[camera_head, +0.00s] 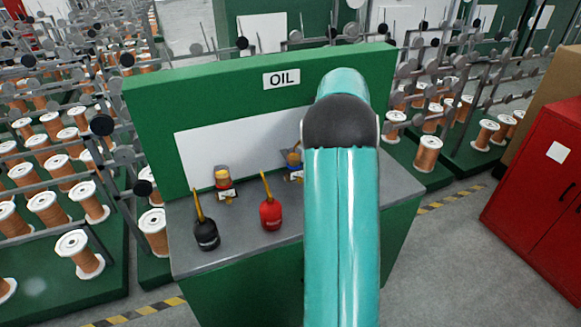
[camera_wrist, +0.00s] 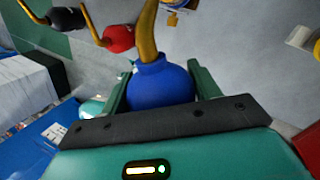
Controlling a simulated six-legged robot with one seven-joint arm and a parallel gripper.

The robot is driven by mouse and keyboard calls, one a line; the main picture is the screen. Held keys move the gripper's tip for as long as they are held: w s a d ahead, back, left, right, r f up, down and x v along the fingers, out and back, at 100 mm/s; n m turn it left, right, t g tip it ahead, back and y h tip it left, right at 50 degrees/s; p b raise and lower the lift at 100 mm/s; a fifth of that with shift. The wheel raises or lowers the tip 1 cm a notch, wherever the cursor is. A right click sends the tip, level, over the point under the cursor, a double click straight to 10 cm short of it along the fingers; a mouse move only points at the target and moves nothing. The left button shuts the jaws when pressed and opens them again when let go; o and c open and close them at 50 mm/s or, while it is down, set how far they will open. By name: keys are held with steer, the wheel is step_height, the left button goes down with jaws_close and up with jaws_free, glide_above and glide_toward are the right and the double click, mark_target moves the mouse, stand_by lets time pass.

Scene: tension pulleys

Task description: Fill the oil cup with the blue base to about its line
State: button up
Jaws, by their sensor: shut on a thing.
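My gripper (camera_wrist: 159,76) is shut on a blue oil can (camera_wrist: 160,90), with one green finger on each side of its round body. The can's curved yellow spout points away from me, its tip cut off by the top edge of the wrist view. In the head view my arm hides the gripper and this can. The oil cup with the blue base (camera_head: 293,173) stands on the grey bench top, just left of my arm and partly hidden by it. Its fill line and level are too small to read. A yellow and blue part at the top of the wrist view (camera_wrist: 172,18) looks like this cup.
A similar cup with a red base (camera_head: 224,184) stands to its left. A black oil can (camera_head: 206,234) and a red oil can (camera_head: 271,214) stand upright in front on the bench top (camera_head: 240,248). The green back panel (camera_head: 220,80) rises behind. A red cabinet (camera_head: 545,200) is at right.

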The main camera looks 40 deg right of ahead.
stand_by(0.5)
steer(key=shift+s+d+f+t, duration=0.1)
steer(key=shift+s+f+t, duration=0.15)
steer(key=shift+f+t, duration=0.25)
steer(key=shift+s+f+t, duration=0.2)
steer(key=shift+f+t, duration=0.2)
steer(key=shift+f, duration=0.05)
steer(key=shift+w+f+n+t, duration=0.1)
steer(key=shift+f+n+t, duration=0.2)
steer(key=shift+f+t, duration=0.1)
steer(key=shift+r, duration=0.1)
steer(key=shift+y, duration=0.3)
step_height(320, 180, down, 2)
steer(key=t, duration=0.3)
steer(key=shift+y, duration=0.3)
steer(key=shift+n, duration=0.3)
